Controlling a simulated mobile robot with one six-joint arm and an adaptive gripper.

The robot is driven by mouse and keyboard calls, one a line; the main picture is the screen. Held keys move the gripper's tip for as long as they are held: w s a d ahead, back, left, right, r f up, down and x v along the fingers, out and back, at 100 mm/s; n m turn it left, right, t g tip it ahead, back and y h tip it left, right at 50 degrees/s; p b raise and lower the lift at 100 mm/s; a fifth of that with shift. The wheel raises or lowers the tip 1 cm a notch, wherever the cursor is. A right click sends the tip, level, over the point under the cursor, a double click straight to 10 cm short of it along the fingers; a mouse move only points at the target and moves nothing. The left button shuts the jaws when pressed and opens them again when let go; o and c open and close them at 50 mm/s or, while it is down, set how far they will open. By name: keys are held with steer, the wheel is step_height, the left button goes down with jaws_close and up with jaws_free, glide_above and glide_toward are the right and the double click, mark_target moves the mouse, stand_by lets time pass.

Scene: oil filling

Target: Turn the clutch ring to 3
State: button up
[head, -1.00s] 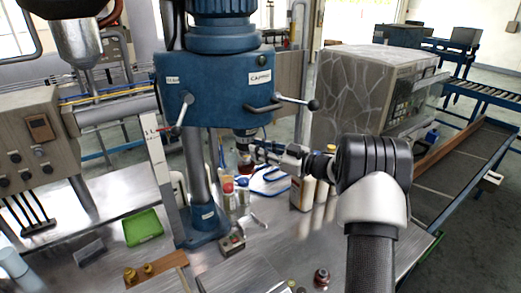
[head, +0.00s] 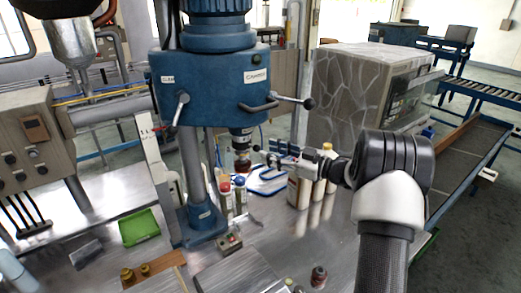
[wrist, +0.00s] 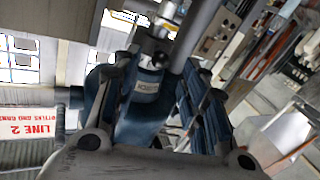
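The blue drill press (head: 212,90) stands on the metal bench. A dark and silver spindle part (head: 241,138) hangs below its head, with a reddish piece at the bottom. The clutch ring seems to be on this spindle part, but its numbers cannot be read. My gripper (head: 265,155) is just right of the lower spindle, and the head view does not show whether it touches it. In the wrist view my gripper (wrist: 160,120) has its two fingers spread apart, with the blue press body behind and between them. I see nothing held.
Bottles (head: 304,187) stand below and behind my gripper. Red- and blue-capped bottles (head: 232,195) stand beside the press column. The press lever (head: 295,99) sticks out above my gripper.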

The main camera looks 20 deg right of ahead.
steer(key=v, duration=0.6)
steer(key=shift+d, duration=0.1)
stand_by(0.4)
